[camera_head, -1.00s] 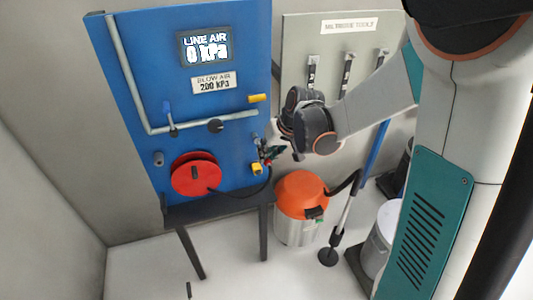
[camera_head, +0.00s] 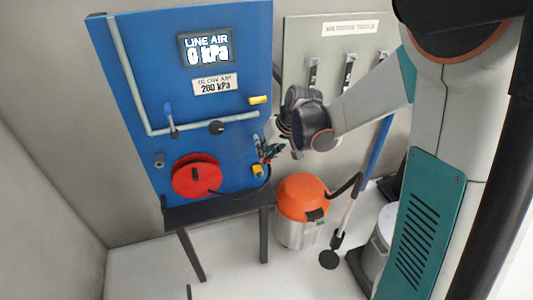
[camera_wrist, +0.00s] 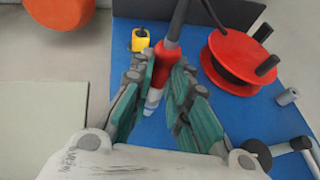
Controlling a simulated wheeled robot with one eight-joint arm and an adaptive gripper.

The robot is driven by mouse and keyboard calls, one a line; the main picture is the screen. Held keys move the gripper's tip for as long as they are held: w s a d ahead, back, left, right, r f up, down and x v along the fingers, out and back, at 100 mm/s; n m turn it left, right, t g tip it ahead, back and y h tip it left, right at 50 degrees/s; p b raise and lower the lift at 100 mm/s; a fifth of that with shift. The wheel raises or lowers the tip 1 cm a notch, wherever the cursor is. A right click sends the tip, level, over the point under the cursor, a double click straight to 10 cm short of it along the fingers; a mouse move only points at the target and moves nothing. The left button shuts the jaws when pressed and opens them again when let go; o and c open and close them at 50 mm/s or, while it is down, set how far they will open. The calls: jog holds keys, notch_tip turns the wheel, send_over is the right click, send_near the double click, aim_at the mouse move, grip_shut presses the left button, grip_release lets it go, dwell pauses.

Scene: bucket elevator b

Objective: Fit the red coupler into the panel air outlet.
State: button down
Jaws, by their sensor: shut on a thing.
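The red coupler (camera_wrist: 167,54) with a pale metallic tip (camera_wrist: 152,100) is between the teal fingers of my gripper (camera_wrist: 158,82) in the wrist view. The fingers are shut on it, and its tip points toward the wrist. In the head view my gripper (camera_head: 267,150) is close to the right edge of the blue panel (camera_head: 220,105). The coupler is too small there to make out clearly. A grey stub (camera_head: 159,160), perhaps the air outlet, sticks out left of the reel. It also shows in the wrist view (camera_wrist: 288,96), apart from the coupler.
A red hose reel (camera_head: 183,176) and a yellow fitting (camera_head: 257,170) are on the panel's lower part. A blue-handled valve (camera_head: 170,122) and black knob (camera_head: 215,127) sit along the pipe. The display reads 0 kPa. An orange-topped vacuum (camera_head: 301,199) stands below my gripper.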

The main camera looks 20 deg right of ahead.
jog(key=shift+w, duration=0.9)
jog(key=c, duration=1.4)
grip_release()
jog(key=shift+c, duration=0.2)
jog(key=v, duration=1.2)
jog(key=shift+r, duration=0.1)
jog(key=shift+s, duration=0.1)
